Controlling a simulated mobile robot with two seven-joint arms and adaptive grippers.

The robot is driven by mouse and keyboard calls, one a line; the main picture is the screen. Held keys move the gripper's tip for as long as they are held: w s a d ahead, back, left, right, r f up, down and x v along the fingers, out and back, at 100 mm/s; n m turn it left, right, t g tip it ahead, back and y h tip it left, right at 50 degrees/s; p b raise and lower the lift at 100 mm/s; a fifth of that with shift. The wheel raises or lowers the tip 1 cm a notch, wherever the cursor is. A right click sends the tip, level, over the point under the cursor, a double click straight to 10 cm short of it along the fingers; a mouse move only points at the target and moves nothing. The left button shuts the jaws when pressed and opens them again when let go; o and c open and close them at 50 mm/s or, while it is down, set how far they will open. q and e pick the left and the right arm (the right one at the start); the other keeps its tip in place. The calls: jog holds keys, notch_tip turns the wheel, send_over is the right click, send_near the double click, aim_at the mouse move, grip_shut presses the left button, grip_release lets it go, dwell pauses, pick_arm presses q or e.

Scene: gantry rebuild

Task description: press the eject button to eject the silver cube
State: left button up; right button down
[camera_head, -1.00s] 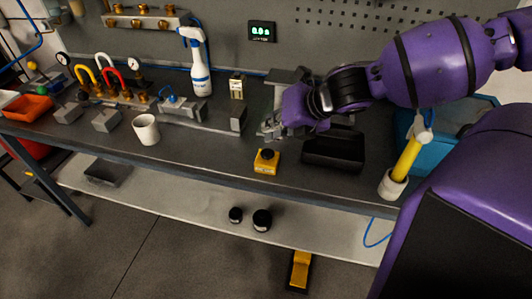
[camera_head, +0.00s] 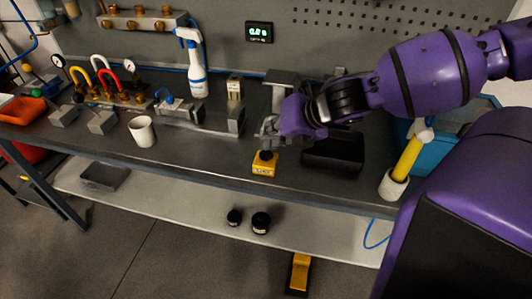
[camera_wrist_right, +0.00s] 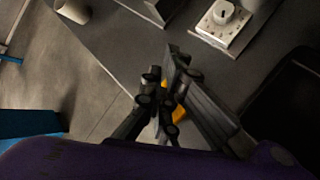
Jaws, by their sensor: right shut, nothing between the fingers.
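The yellow box with a black button on top (camera_head: 263,168) sits near the front edge of the bench; I take it as the eject button. My right gripper (camera_head: 266,142) is shut and empty, just above and behind the button. I cannot tell whether its fingertips touch it. In the right wrist view the shut fingers (camera_wrist_right: 163,100) cover most of the yellow box (camera_wrist_right: 180,112). A grey block (camera_head: 236,120) stands at the end of a grey fixture left of the gripper; I cannot tell whether it is the silver cube. My left gripper is not in view.
A black tray (camera_head: 333,152) lies right of the button. A white cup (camera_head: 142,131), a spray bottle (camera_head: 197,70) and more grey blocks (camera_head: 102,122) stand to the left. A yellow-handled tool stands in a white holder (camera_head: 391,186) at the right. The bench front left of the button is clear.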

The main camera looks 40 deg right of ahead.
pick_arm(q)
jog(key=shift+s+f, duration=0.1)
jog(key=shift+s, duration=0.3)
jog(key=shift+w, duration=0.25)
pick_arm(e)
jog(key=shift+f, duration=0.1)
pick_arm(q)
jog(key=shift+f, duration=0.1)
pick_arm(e)
jog(key=shift+f, duration=0.35)
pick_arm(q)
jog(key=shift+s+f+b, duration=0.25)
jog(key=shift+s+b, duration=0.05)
pick_arm(e)
jog(key=shift+f, duration=0.2)
